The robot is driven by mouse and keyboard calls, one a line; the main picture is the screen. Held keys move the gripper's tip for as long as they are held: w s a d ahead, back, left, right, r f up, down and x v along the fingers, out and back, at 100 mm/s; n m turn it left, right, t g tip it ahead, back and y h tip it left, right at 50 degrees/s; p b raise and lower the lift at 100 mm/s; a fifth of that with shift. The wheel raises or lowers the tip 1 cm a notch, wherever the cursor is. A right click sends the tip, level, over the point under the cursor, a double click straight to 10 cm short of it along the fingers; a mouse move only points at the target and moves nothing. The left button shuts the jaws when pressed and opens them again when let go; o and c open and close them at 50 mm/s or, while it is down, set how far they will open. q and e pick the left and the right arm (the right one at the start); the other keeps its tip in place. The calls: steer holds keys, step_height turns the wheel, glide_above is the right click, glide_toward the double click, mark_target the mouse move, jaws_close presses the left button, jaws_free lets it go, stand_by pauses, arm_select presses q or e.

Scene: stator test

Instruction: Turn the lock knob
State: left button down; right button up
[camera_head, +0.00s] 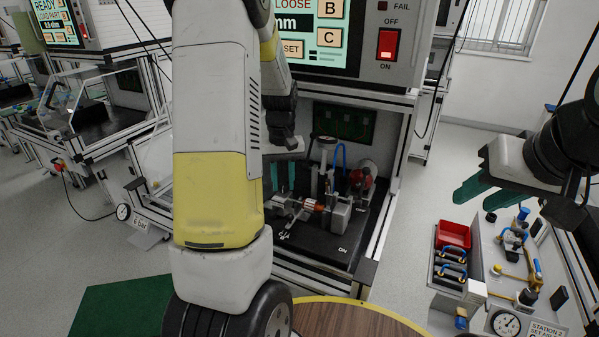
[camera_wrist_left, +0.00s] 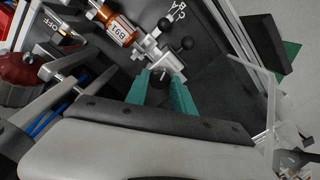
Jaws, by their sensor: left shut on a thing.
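I cannot tell which knob is the lock knob. In the head view, my left gripper (camera_head: 281,186) reaches down into the test station, its wrist partly behind my forearm. My right gripper (camera_head: 484,190) is open and empty, above the right-hand bench.
A red-orange stator part marked BS1 (camera_wrist_left: 120,30) lies beside the mechanism. The station's red switch (camera_head: 388,44) is above. A clear panel (camera_wrist_left: 270,95) borders the plate. A red bin (camera_head: 453,236) and gauge (camera_head: 506,324) are on the right bench.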

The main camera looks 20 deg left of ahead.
mark_target(283, 185)
arm_select(q)
steer(key=m, duration=1.2)
steer(key=shift+m, duration=0.3)
stand_by(0.4)
steer(key=c, duration=1.1)
jaws_free()
steer(key=shift+r, duration=0.1)
step_height(283, 185, up, 8)
steer(key=shift+f, duration=0.15)
